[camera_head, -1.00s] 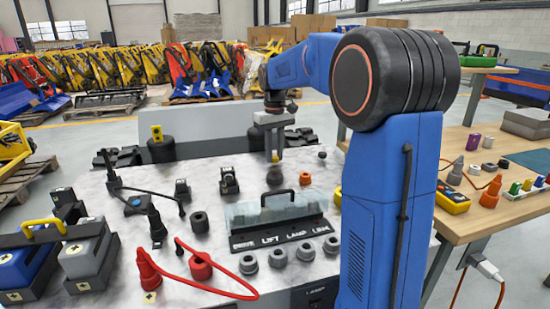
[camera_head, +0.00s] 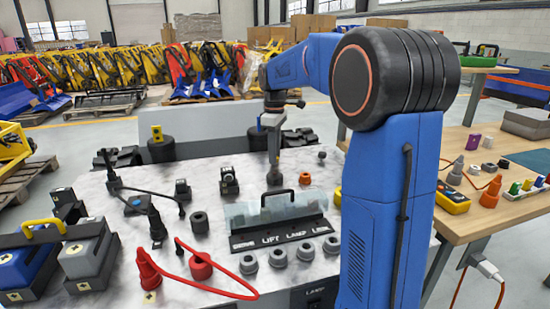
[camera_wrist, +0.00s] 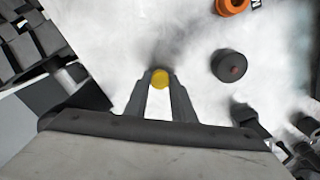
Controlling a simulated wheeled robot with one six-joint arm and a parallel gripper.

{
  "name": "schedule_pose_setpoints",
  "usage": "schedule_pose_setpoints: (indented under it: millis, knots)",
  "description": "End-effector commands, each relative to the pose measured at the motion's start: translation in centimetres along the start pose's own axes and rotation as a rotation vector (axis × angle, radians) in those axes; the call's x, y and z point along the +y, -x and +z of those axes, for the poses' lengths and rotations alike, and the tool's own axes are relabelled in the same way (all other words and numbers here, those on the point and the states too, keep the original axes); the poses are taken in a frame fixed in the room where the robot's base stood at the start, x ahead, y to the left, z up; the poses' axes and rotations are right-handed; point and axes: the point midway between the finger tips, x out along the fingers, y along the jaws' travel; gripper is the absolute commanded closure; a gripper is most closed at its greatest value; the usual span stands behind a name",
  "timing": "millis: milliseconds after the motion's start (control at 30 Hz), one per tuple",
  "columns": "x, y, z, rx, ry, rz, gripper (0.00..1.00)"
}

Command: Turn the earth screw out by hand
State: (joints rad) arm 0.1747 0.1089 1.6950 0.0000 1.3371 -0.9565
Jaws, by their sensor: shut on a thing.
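The earth screw shows as a round yellow head (camera_wrist: 160,79) between my fingertips in the wrist view. My gripper (camera_wrist: 160,82) is shut on it. In the head view my gripper (camera_head: 274,163) points straight down at the back of the pale marbled top, with its fingers seen narrow and edge-on. They hide the yellow head there. A dark round base (camera_head: 274,178) shows just below the fingertips. I cannot tell how far the screw stands out of its seat.
A clear cover with a black handle (camera_head: 277,199) stands in front of my gripper, above the labelled panel. An orange ring (camera_head: 305,179) lies to the right. Black connectors (camera_head: 229,182) stand to the left.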

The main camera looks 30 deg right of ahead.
Motion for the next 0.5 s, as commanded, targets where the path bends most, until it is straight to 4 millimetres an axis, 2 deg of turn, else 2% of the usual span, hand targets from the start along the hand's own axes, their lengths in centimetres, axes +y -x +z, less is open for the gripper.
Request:
schedule_pose_setpoints:
  millis: [33,100,367,500]
  knots:
    - [-0.03,-0.11,0.03,-0.002,0.000,-0.002,0.72]
    - [-0.02,-0.10,0.02,-0.001,-0.001,-0.002,0.59]
    - [-0.01,-0.05,0.01,-0.001,-0.005,-0.001,0.59]
    - [-0.01,-0.03,0.01,-0.001,-0.112,-0.001,0.59]
